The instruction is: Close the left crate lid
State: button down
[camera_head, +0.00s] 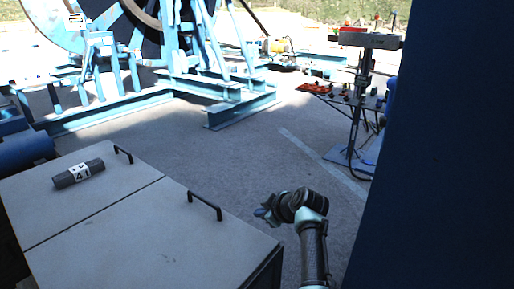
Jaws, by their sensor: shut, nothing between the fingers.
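A grey crate with two lids stands at the lower left. Its left lid (85,205) appears to lie flat, with a black handle (123,154) on its far right edge. A dark cylinder with a white number label (78,173) lies on this lid. The right lid (150,245) also appears flat, level with the left one across a thin seam, with its own black handle (205,206). My gripper (262,213) is shut and empty, to the right of the right lid's handle and apart from both lids. The crate's inside is hidden.
A large blue cable reel stand (190,70) stands behind on the concrete. A stand with tools (355,100) is at the back right. A dark blue panel (440,160) fills the right side. Bare concrete (240,150) lies between crate and stand.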

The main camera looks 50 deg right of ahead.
jog(key=p+v, duration=0.1)
jog(key=v, duration=0.6)
jog(key=shift+p, duration=0.4)
jog(key=shift+w, duration=0.15)
